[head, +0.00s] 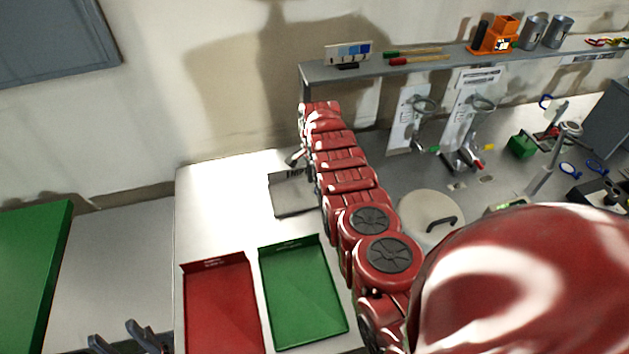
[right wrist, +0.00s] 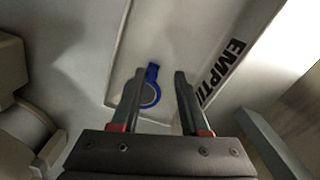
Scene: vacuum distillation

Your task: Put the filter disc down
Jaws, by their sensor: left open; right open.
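The filter disc, a grey disc (right wrist: 149,95) in a blue ring with a short blue tab, shows in the right wrist view. It appears to lie on the floor of the grey tray (right wrist: 190,22) marked "EMPTI...", partly behind one finger. My right gripper (right wrist: 158,74) is open above it, its fingers apart and not closed on the disc. In the head view my right gripper (head: 295,157) is small at the back of the grey tray (head: 293,208), and the disc cannot be made out there. My left gripper (head: 126,338) is open and empty at the bottom left edge.
A red tray (head: 222,310) and a green tray (head: 300,295) stand in front of the grey tray. My red right arm hides the space beside them. A round pale lid (head: 425,212), stands and glassware are on the right. The white table left of the grey tray is clear.

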